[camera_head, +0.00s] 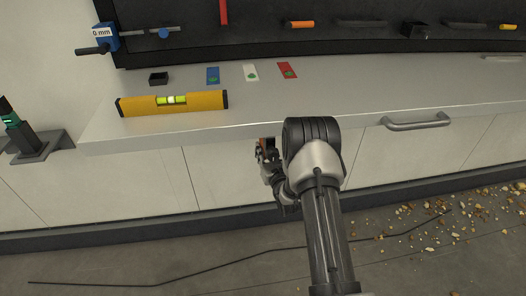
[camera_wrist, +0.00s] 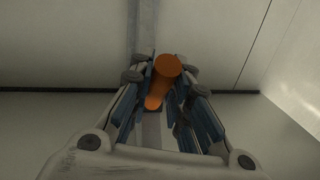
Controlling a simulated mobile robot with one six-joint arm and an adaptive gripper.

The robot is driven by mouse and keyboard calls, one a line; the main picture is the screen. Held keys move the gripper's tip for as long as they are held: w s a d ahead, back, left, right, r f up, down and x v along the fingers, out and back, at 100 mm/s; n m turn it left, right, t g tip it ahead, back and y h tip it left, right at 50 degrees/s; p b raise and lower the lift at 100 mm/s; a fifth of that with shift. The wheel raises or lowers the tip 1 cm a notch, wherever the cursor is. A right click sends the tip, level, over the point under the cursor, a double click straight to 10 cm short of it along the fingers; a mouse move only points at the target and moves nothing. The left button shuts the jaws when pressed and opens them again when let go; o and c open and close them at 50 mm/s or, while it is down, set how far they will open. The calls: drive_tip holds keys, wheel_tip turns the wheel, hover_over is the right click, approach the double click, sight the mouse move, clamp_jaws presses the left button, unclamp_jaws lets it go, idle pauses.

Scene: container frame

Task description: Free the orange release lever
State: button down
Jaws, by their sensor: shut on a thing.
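The orange release lever (camera_wrist: 167,68) shows in the wrist view between the two blue-padded fingers of my gripper (camera_wrist: 165,85). The fingers are shut on it, one on each side. Its rounded orange end faces the camera, and the rest runs back between the fingers. Behind it is a grey vertical strip on a pale panel. In the head view my gripper (camera_head: 268,168) is below the front edge of the counter, close to the cabinet front.
The grey counter (camera_head: 350,97) overhangs my gripper and carries a yellow spirit level (camera_head: 195,101), a small black box and several coloured cards. A drawer handle (camera_head: 416,122) sticks out at the right. A thin dark cable (camera_head: 200,276) and scattered rubble (camera_head: 440,228) lie on the floor.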

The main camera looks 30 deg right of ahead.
drive_tip(key=s+r+g+p, duration=0.1)
drive_tip(key=g+p, duration=0.1)
drive_tip(key=p, duration=0.1)
drive_tip(key=shift+a+r, duration=0.1)
drive_tip(key=shift+r, duration=0.05)
drive_tip(key=shift+s+g+p, duration=0.15)
drive_tip(key=shift+g+p, duration=0.35)
drive_tip(key=shift+p, duration=0.3)
drive_tip(key=c, duration=1.5)
unclamp_jaws()
drive_tip(key=shift+m, duration=0.3)
drive_tip(key=v, duration=1.2)
